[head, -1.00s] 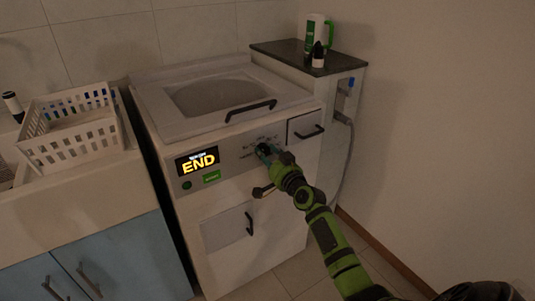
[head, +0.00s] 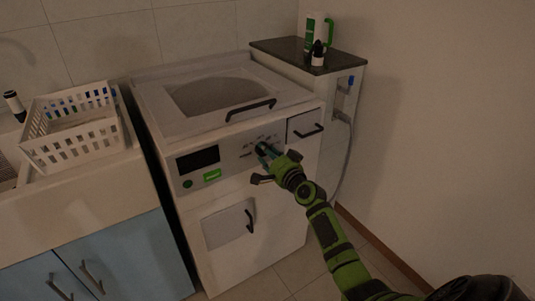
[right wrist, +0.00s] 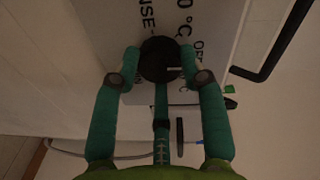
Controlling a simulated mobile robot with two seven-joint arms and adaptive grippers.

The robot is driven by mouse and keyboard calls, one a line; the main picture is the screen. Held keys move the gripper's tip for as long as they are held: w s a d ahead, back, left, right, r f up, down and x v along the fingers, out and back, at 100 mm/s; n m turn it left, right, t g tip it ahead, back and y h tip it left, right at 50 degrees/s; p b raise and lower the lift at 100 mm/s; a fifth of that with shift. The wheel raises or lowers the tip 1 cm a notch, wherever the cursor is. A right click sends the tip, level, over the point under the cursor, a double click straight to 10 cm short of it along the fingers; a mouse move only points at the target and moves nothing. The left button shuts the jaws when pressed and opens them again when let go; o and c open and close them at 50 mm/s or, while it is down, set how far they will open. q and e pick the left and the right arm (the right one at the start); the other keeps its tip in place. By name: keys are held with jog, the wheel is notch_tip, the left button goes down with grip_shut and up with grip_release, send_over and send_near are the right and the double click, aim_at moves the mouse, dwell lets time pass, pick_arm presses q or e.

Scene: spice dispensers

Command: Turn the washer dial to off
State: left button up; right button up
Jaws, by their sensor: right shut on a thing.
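The washer (head: 250,225) is a white top-loading machine with its lid closed. Its display (head: 198,159) on the front panel is dark. My right gripper (head: 264,150) is at the panel, right of the display. In the right wrist view the black round dial (right wrist: 160,60) sits between the teal fingers of my right gripper (right wrist: 159,62), which are shut on it. A light pointer mark on the dial points right, toward the printed text by "OFF" (right wrist: 197,52). Part of the dial's rim is hidden by the fingers. My left gripper is not in view.
A black lid handle (head: 250,109) and a drawer handle (head: 309,131) stick out near my right arm. A white basket (head: 72,150) is on the counter at left. A bottle (head: 318,53) and a jug stand on the dark shelf at right.

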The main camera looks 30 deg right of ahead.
jog(key=shift+r, duration=0.2)
jog(key=o, duration=1.1)
jog(key=shift+f, duration=0.1)
jog(key=shift+o, duration=0.2)
jog(key=s, duration=1.2)
jog(key=shift+a+r, duration=0.2)
jog(key=shift+r, duration=0.05)
